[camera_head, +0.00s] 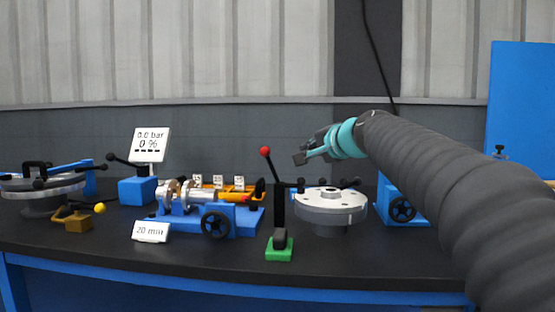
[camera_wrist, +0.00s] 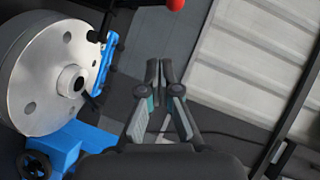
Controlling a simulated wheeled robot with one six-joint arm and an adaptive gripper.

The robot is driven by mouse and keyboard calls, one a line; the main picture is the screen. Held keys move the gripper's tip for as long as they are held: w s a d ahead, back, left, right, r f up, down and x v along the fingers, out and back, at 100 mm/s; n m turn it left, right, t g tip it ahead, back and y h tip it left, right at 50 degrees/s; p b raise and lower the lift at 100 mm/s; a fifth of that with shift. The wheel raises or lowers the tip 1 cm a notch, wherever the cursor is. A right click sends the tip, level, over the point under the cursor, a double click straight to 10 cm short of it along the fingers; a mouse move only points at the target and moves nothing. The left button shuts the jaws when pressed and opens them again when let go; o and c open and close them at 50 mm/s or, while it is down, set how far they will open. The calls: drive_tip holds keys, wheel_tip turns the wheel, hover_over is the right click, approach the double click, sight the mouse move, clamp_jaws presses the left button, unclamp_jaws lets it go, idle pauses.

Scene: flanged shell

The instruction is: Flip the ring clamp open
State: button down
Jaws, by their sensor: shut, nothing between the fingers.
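My gripper (camera_head: 303,157) is in the air above and slightly left of a round silver flanged disc (camera_head: 330,204). In the wrist view its fingers (camera_wrist: 160,72) are together and empty, with a grey wall behind them. That view shows a silver disc (camera_wrist: 50,75) with a central hub at left, apart from the fingers. A blue bracket (camera_wrist: 107,62) with black knobs stands beside it. In the head view, a silver flanged cylinder (camera_head: 201,195) lies on a blue fixture (camera_head: 185,222) with a black handwheel. I cannot tell which part is the ring clamp.
A black lever with a red ball (camera_head: 265,151) rises from a green base (camera_head: 279,251) in front of the gripper. A display (camera_head: 149,144), blue box (camera_head: 137,190), "20 mm" sign (camera_head: 150,231) and brass block (camera_head: 77,224) stand left. The black tabletop's front strip (camera_head: 200,262) is mostly clear.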

drive_tip(key=shift+w, duration=0.15)
drive_tip(key=a+p+x, duration=0.1)
drive_tip(key=x, duration=0.5)
drive_tip(key=s+a+f+p+x, duration=0.1)
drive_tip(key=x, duration=0.5)
drive_tip(key=shift+a+p, duration=0.3)
drive_tip(key=shift+p, duration=0.05)
